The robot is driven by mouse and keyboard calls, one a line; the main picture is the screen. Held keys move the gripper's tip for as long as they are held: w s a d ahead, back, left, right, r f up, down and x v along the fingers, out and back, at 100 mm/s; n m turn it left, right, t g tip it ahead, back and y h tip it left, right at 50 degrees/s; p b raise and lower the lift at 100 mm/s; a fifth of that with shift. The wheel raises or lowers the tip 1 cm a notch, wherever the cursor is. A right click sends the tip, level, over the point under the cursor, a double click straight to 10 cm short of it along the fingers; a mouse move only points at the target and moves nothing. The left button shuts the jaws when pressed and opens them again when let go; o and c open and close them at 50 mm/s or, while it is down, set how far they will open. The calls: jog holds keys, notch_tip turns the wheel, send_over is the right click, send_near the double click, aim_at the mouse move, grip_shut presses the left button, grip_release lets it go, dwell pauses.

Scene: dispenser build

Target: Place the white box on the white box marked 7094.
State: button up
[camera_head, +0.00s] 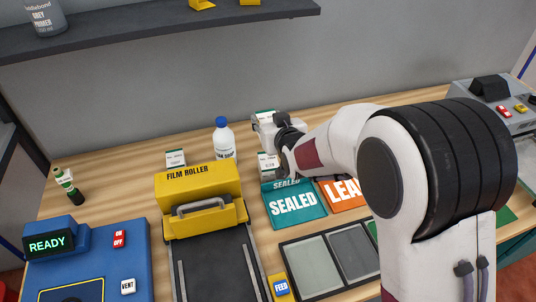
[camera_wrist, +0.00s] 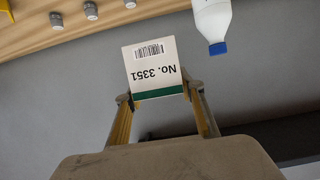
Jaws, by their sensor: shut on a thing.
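My gripper (camera_wrist: 160,100) is shut on a white box (camera_wrist: 153,62) with a green band, a barcode and the label No. 3351, upside down in the wrist view. In the head view my gripper (camera_head: 268,126) is above the back of the table, and a green-edged white top (camera_head: 264,113) shows just behind it. A white box (camera_head: 267,162) stands below the gripper, behind the teal SEALED bin. Another white box (camera_head: 176,158) stands left, behind the yellow film roller. Their small print is unreadable, so I cannot tell which is 7094.
A blue-capped white bottle (camera_head: 224,139) stands left of the gripper and shows in the wrist view (camera_wrist: 212,22). The yellow film roller (camera_head: 200,197), teal SEALED bin (camera_head: 294,208) and orange bin (camera_head: 343,194) are in front. A green-and-white bottle (camera_head: 67,186) stands far left.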

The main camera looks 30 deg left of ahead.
jog(key=shift+f, duration=3)
jog(key=shift+f, duration=1.85)
jog(key=shift+f, duration=0.15)
jog(key=o, duration=1.3)
jog(key=shift+c, duration=0.2)
jog(key=v, duration=1.2)
